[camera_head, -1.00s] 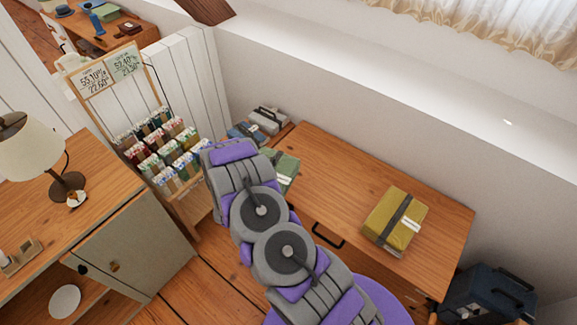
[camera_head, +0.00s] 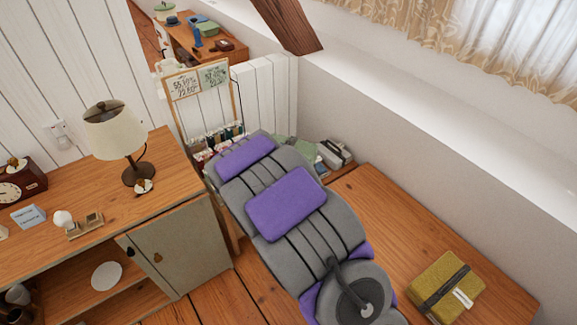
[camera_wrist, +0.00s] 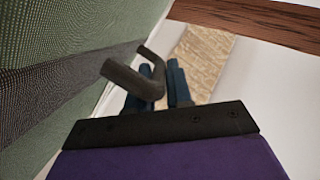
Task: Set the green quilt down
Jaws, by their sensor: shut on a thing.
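The green quilt (camera_wrist: 60,60) fills the left of the wrist view, very close, with a dark grey strap (camera_wrist: 65,82) across it. My gripper (camera_wrist: 165,78) is shut on its dark handle (camera_wrist: 132,82). In the head view, my arm hides the gripper and most of the quilt. A small part of the green quilt (camera_head: 306,149) shows beyond the arm, near the wall. I cannot tell whether its underside touches anything.
A yellow quilt (camera_head: 447,287) lies on the wooden chest top (camera_head: 400,215). A grey bundle (camera_head: 335,153) sits near the wall. A rack with price signs (camera_head: 198,85) stands behind my arm. At left are a cabinet (camera_head: 185,250) and a lamp (camera_head: 118,130).

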